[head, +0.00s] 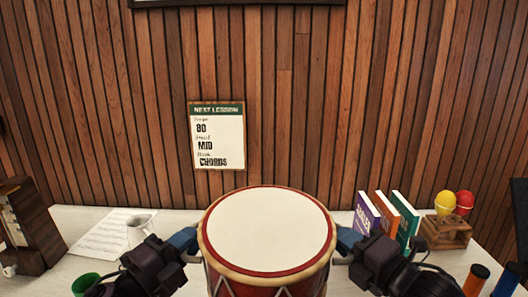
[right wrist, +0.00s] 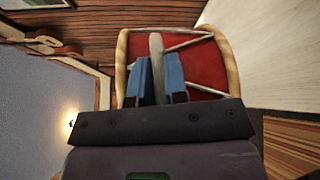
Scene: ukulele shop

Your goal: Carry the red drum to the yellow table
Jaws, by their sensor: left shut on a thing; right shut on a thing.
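The red drum (head: 268,230) has a pale round skin, a tan rim and a red side with light cords. It is upright at the bottom middle of the head view, between my two grippers. My left gripper (head: 188,240) is shut on the drum's left side, at what looks like a handle. My right gripper (head: 345,242) is shut on a pale handle (right wrist: 156,46) on the drum's right side; the right wrist view shows its blue fingers around it. The drum's bottom is out of view. A pale, whitish table (head: 345,280) is behind and around the drum; no clearly yellow table shows.
Upright books (head: 388,218) and a wooden holder (head: 446,232) with yellow and red round-headed things stand right. Orange (head: 475,281) and blue (head: 507,283) cylinders are nearer. Left are a wooden box (head: 28,225), sheets (head: 105,235), a white jug (head: 139,230) and a green cup (head: 85,284).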

